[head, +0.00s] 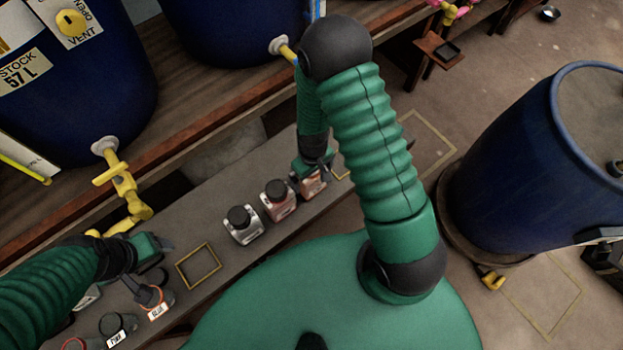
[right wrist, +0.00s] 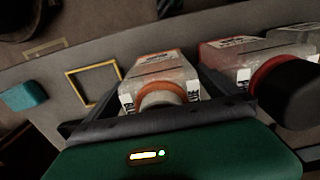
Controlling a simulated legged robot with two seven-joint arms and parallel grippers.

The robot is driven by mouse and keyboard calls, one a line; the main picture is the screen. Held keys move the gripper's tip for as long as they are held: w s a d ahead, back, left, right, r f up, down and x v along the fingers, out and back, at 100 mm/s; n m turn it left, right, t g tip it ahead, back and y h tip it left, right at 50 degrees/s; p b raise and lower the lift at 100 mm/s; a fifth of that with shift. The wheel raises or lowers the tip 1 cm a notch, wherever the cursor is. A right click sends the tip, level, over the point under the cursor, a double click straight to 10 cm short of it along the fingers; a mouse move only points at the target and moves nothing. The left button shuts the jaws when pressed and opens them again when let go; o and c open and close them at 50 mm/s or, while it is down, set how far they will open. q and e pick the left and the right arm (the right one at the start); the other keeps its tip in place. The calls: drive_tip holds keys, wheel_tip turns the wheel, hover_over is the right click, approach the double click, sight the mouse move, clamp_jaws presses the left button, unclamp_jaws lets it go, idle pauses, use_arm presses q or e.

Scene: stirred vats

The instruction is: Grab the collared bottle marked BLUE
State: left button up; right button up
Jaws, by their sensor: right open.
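My right gripper (head: 318,170) is open over the farthest bottle (head: 313,184) of the row on the grey bench. In the right wrist view its fingers (right wrist: 165,100) stand either side of a clear bottle (right wrist: 160,68) with an orange collar on its neck. At the lower left, another orange-collared bottle (head: 157,302) has a white label that seems to read BLUE, but the letters are small. My left gripper (head: 145,268) is just above that bottle; its jaw opening is unclear.
Two black-capped bottles (head: 243,225) (head: 278,200) stand beside the right gripper's bottle. More labelled bottles (head: 118,328) stand at lower left. An empty yellow square (head: 198,266) is marked between the groups. Blue vats (head: 85,90) with yellow taps (head: 128,190) overhang the bench.

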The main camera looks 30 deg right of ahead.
drive_tip(key=shift+f, duration=0.4)
drive_tip(key=shift+r, duration=0.1)
drive_tip(key=shift+c, duration=1)
drive_tip(key=c, duration=1.2)
